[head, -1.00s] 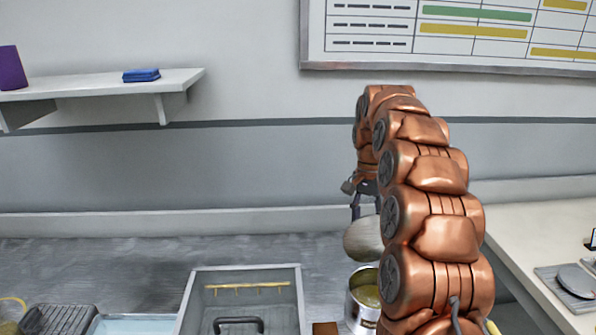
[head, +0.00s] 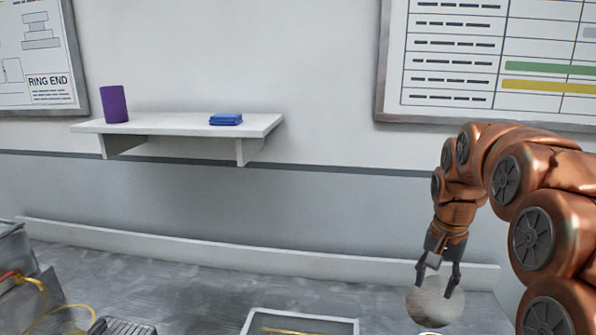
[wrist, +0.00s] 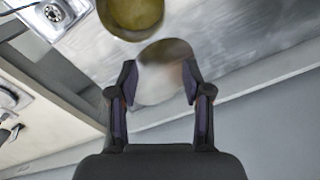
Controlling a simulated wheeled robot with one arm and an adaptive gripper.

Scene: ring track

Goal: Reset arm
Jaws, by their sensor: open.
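My gripper (head: 438,280) hangs fingers down above the counter at the lower right of the head view, at the end of my copper arm. In the wrist view my gripper (wrist: 160,82) has its two fingers spread apart. A pale round disc (head: 436,304) shows at the fingertips. In the wrist view the disc (wrist: 164,58) appears between and beyond the fingers; I cannot tell whether they touch it. A round can with yellow-green contents (wrist: 130,14) is beside the disc, cut off by the top edge.
A wall shelf (head: 180,128) holds a purple cylinder (head: 114,104) and a blue folded stack (head: 226,119). A tray (head: 300,315) and a dark ribbed item (head: 122,327) are at the lower edge. A grey box (head: 22,280) stands at far left. Bare counter (head: 170,277) lies between.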

